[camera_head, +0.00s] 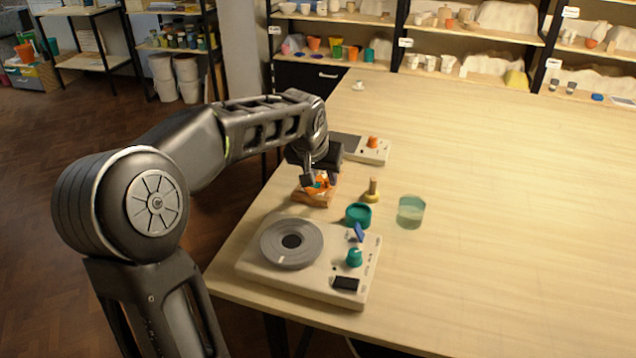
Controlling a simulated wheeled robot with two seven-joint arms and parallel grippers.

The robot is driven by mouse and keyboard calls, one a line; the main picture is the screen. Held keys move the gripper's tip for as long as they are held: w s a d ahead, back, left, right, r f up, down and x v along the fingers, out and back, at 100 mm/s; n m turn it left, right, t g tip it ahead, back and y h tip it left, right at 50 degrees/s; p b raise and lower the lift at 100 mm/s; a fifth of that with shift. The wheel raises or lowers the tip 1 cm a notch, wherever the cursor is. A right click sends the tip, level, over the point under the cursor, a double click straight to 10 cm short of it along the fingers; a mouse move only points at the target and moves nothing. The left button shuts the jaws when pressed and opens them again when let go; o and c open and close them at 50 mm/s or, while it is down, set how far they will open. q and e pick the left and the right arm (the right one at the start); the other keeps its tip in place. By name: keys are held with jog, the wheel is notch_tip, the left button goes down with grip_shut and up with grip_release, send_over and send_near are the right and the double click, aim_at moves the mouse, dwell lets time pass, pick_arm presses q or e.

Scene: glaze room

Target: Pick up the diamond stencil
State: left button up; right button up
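My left gripper (316,181) points down over a small orange-brown tray (311,198) at the left edge of the table. Small orange and teal pieces show at its fingertips. They are too small and too covered for me to tell which is the diamond stencil, or whether the fingers hold anything. My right gripper is not in view.
A grey turntable (291,243) on a white base stands nearest. A teal dish (358,215), a clear cup (410,211) and a wooden-handled tool (372,190) stand close by. A device with an orange knob (373,142) is behind. The table's right side is clear.

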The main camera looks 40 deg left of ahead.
pick_arm(q)
jog(key=x, duration=0.2)
jog(key=shift+w+f, duration=0.2)
jog(key=shift+f, duration=0.1)
jog(key=shift+c, duration=0.2)
grip_shut()
dwell(0.3)
